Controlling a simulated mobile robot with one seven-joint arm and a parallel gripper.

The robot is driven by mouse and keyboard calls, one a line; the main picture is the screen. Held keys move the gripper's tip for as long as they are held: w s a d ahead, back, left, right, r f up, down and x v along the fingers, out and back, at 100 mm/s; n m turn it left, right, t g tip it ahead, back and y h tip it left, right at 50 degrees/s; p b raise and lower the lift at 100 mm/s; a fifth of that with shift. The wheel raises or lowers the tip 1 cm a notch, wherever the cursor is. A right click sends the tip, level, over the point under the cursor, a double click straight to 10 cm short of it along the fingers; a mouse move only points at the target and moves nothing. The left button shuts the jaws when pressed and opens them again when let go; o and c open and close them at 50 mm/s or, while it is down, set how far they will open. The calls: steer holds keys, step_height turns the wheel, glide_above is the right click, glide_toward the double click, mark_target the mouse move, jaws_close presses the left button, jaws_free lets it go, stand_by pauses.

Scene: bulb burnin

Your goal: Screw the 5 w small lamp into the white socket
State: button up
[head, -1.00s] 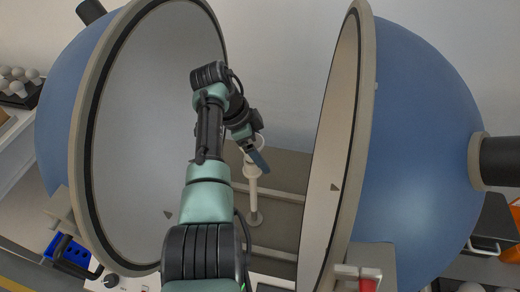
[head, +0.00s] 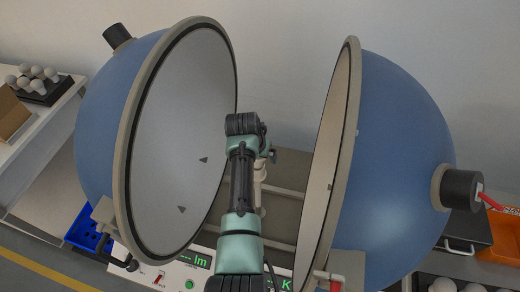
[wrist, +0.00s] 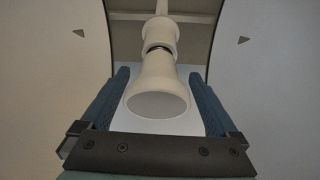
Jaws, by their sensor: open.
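In the wrist view a white flared lamp (wrist: 158,88) stands between the two blue fingers of my gripper (wrist: 158,75). The fingers are open, with a gap on each side of the lamp. Its narrow end meets the white socket (wrist: 163,30) on a post, with a thin dark and metallic band between them. How deep the lamp sits cannot be told. In the head view my arm hides most of the gripper (head: 270,153) and lamp; part of the white post (head: 259,190) shows beside the arm.
The open blue sphere's left half (head: 105,130) and right half (head: 400,150) flank my arm closely. A panel with green displays (head: 195,259) is below. Several round bulbs (head: 38,72) lie on a dark tray at left. An orange bin (head: 503,232) is at right.

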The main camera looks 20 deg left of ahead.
steer(key=n, duration=0.1)
steer(key=n+y, duration=0.1)
steer(key=n, duration=0.2)
steer(key=shift+w+a+y, duration=0.1)
steer(key=shift+a+y, duration=0.15)
steer(key=shift+y, duration=0.15)
steer(key=n, duration=0.1)
steer(key=n+y+b, duration=0.1)
steer(key=n, duration=0.1)
steer(key=n+g+b, duration=0.1)
steer(key=shift+w+a+f+n, duration=0.1)
steer(key=shift+a+f+n, duration=0.1)
steer(key=shift+a+n, duration=0.2)
steer(key=shift+a+r+n+y+b, duration=0.1)
steer(key=shift+r+n+y+b, duration=0.1)
steer(key=shift+n+y+b, duration=0.25)
steer(key=shift+g, duration=0.3)
